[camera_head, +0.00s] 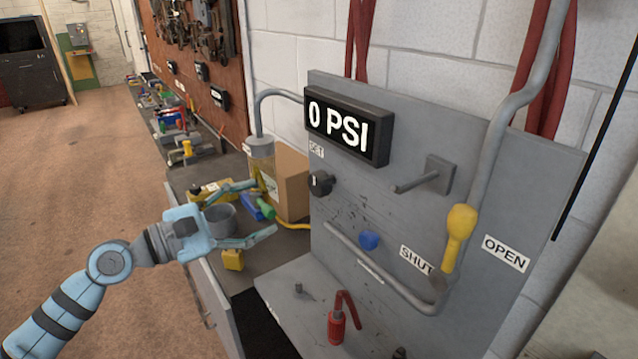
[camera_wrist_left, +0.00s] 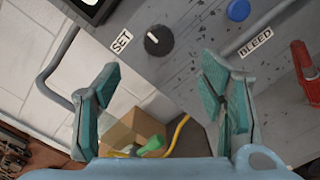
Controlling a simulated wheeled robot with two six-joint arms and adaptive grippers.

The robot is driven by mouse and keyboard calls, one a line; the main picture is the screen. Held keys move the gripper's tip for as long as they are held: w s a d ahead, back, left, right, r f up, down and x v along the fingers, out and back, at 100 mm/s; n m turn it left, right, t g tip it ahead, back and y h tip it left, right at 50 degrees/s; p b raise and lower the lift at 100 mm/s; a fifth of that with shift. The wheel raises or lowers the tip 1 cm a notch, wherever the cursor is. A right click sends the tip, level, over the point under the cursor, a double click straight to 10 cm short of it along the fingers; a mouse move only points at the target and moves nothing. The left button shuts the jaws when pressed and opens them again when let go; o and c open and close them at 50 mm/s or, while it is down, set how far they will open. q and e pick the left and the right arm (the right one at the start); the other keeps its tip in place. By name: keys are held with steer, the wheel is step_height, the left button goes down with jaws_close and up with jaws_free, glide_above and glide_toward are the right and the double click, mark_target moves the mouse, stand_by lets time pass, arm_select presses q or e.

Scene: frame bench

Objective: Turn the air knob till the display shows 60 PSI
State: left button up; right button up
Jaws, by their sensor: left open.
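The display (camera_head: 346,126) on the grey panel reads 0 PSI. The black air knob (camera_head: 320,183) with a white mark sits below the display's left end, under a SET label (camera_head: 316,150). In the left wrist view the knob (camera_wrist_left: 158,40) shows ahead of the fingers, near the top, with the SET label (camera_wrist_left: 121,41) beside it. My left gripper (camera_head: 262,208) is open and empty, to the left of the knob and apart from it; its fingers also show in the left wrist view (camera_wrist_left: 165,98). My right gripper is not in view.
A blue knob (camera_head: 369,240) sits by a label reading BLEED in the left wrist view (camera_wrist_left: 256,42). A yellow-handled lever (camera_head: 459,236) points between SHUT and OPEN labels. A bare peg (camera_head: 414,183) sticks out. A cardboard box (camera_head: 290,180) and a red fitting (camera_head: 337,326) stand nearby.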

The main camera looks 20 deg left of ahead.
arm_select(q)
steer(key=p, duration=0.2)
glide_toward(314, 186)
steer(key=w, duration=0.1)
steer(key=x, duration=0.9)
steer(key=shift+s+d, duration=0.1)
steer(key=shift+d, duration=0.3)
steer(key=shift+w+d, duration=0.15)
steer(key=shift+w, duration=0.15)
steer(key=c, duration=1.2)
